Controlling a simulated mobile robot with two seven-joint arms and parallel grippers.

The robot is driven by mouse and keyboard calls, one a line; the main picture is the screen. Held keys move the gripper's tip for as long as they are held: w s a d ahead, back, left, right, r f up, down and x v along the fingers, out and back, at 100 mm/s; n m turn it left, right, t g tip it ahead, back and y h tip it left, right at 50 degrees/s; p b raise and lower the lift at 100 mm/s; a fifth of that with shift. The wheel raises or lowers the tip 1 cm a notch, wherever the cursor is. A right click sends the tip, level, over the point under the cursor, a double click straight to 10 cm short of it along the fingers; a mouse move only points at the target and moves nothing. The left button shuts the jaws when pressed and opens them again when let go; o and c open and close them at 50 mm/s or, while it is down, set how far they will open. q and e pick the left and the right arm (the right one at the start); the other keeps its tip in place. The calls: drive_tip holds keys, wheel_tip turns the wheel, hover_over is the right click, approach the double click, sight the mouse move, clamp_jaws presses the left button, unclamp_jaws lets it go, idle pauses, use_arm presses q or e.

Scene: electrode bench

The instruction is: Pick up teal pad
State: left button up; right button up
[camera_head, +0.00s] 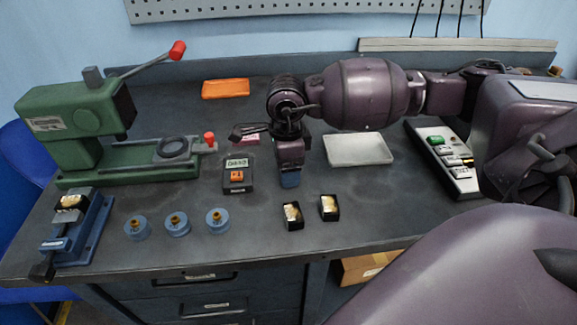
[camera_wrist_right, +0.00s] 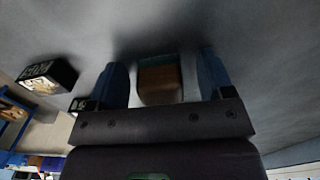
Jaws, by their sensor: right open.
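In the wrist view a small block with a teal upper edge and a brownish face, which I take to be the teal pad (camera_wrist_right: 160,62), sits between my right gripper's two blue fingers. My right gripper (camera_wrist_right: 162,84) is open, with one finger on each side of it. Small gaps seem to show beside the block; I cannot tell whether either finger touches it. In the head view my right gripper (camera_head: 290,180) points down low at the bench, behind two small black boxes. The teal pad cannot be made out there, hidden by the gripper. My left gripper is out of view.
Two black boxes with gold contents (camera_head: 292,216) stand just in front. A black meter (camera_head: 237,182) and pink pad (camera_head: 248,139) are close left. A pale tray (camera_head: 358,150) and button panel (camera_head: 443,160) lie right. An orange pad (camera_head: 225,89) and green press (camera_head: 75,118) are farther left.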

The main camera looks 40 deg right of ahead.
drive_tip(key=shift+r, duration=0.1)
drive_tip(key=c, duration=1)
drive_tip(key=shift+r, duration=0.1)
wheel_tip(320, 180, up, 9)
drive_tip(key=shift+r+p, duration=0.15)
drive_tip(key=shift+p, duration=0.6)
wheel_tip(320, 180, up, 11)
drive_tip(key=p, duration=0.1)
drive_tip(key=shift+f, duration=0.2)
